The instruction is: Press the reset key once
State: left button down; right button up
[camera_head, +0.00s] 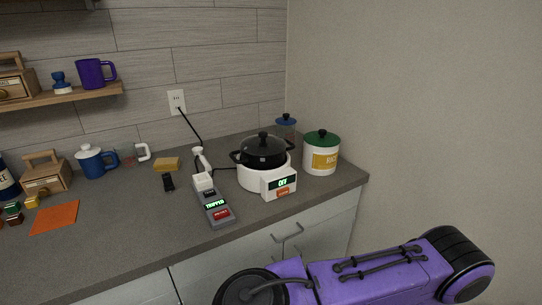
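A grey power unit (206,204) lies on the counter with a lit green display reading "TRIPPED" (215,204). Below the display is a red key (221,214) with a label too small to read surely; it looks like the reset key. A white plug or block (203,181) sits at the unit's back end. To its right stands a white coil stove (257,180) with a green "OFF" display (282,183) and an orange button (283,193). A black lidded pot (263,152) sits on it. Neither gripper shows; only my purple arm crosses the lower right.
A white rice canister (321,154) with a green lid stands right of the stove, near the wall. The counter in front of the unit is clear.

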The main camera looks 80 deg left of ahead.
aim_at(225, 212)
jog(key=z, duration=0.05)
jog(key=i, duration=0.65)
jog(key=u, duration=3.2)
